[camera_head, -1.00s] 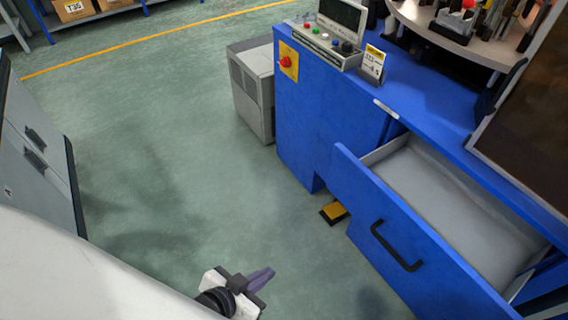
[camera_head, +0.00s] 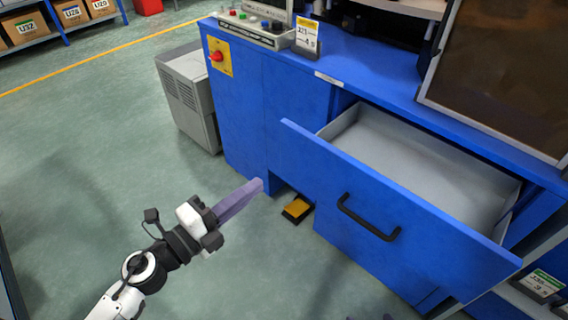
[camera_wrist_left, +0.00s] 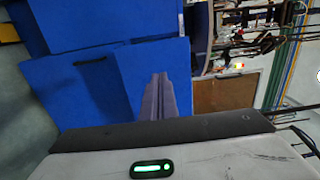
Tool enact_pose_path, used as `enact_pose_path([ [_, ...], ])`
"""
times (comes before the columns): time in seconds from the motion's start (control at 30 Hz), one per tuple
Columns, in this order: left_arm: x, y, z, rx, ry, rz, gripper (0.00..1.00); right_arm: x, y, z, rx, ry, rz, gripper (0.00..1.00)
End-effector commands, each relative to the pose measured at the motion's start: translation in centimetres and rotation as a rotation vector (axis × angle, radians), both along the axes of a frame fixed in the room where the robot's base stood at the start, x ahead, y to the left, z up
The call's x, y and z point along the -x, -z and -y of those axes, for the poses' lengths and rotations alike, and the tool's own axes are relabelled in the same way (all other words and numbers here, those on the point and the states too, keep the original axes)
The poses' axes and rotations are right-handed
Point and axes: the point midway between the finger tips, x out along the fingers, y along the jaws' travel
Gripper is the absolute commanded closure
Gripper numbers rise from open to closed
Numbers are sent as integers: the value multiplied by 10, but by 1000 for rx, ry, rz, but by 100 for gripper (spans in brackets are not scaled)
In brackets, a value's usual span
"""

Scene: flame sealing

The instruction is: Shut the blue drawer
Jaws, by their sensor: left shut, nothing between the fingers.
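The blue drawer (camera_head: 390,225) stands pulled out of the blue machine cabinet, with its grey inside (camera_head: 415,165) showing and looking empty. Its front carries a black bar handle (camera_head: 368,218). My left gripper (camera_head: 260,184) has its purple fingers together and empty. In the head view it lies left of the drawer front, apart from the handle. I cannot tell whether the tips touch anything. In the left wrist view the closed fingers (camera_wrist_left: 158,82) point toward blue panels, and a dark handle (camera_wrist_left: 90,62) shows to their left. My right gripper is not clearly seen.
The blue cabinet (camera_head: 290,100) bears a control box (camera_head: 250,32) and a red switch (camera_head: 216,57). A grey box unit (camera_head: 188,95) stands at its left. A yellow foot pedal (camera_head: 297,208) lies on the floor below. The green floor (camera_head: 90,165) at left is open.

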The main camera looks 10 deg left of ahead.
Motion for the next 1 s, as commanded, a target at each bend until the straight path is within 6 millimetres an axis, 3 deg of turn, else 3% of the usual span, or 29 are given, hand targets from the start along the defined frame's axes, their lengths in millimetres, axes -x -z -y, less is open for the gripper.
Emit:
enact_pose_path([
  [0.2, -42, -2, 28, 3, -2, 2, 100, 0, -1, 1, 7, -4, -2, 43],
  [0.5, -79, 0, 53, 4, -2, -1, 100, -7, -1, 1, 8, -3, 12, 43],
  [1.0, -86, 0, 58, 2, -2, -2, 100, -4, 0, 1, 6, -2, 6, 43],
])
